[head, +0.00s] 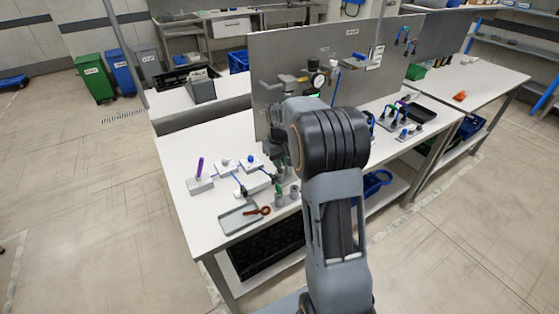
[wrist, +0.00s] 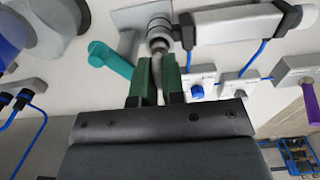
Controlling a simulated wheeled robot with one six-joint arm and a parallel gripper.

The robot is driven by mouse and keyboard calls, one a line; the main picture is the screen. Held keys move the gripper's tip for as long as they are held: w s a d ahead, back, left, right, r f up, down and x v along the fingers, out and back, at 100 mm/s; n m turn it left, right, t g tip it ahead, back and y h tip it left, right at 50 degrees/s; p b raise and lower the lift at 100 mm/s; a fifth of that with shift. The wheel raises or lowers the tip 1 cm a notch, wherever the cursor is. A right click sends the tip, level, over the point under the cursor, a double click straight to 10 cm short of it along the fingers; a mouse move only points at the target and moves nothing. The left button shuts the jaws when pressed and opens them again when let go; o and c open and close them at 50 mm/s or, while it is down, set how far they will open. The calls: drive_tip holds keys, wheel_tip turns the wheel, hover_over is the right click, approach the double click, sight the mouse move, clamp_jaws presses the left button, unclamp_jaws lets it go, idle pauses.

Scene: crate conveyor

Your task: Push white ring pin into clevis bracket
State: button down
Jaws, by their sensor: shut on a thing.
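In the wrist view my gripper (wrist: 158,78) has green fingers shut on a slim pale piece, apparently the white ring pin (wrist: 157,67). Most of the pin is hidden between the fingers. The fingertips are close to the clevis bracket (wrist: 133,17), where a round grey rod end (wrist: 158,36) shows. I cannot tell whether the pin has entered it. A grey cylinder (wrist: 236,24) with black ends lies beside it; the cylinder also shows in the head view (head: 259,187).
A teal handle (wrist: 110,60) is close left of the fingers. Small grey blocks stand nearby: one with a blue knob (wrist: 197,91), one with a purple pin (head: 200,168). A shallow grey tray (head: 237,220) is at the white table's (head: 200,232) front. A grey panel (head: 285,75) stands behind.

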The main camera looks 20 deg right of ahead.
drive_tip(key=shift+f, duration=0.35)
idle(0.3)
drive_tip(key=c, duration=1.1)
unclamp_jaws()
drive_tip(key=o, duration=0.5)
drive_tip(key=shift+r, duration=0.1)
drive_tip(key=shift+r+p, duration=2.2)
drive_tip(key=shift+r, duration=0.8)
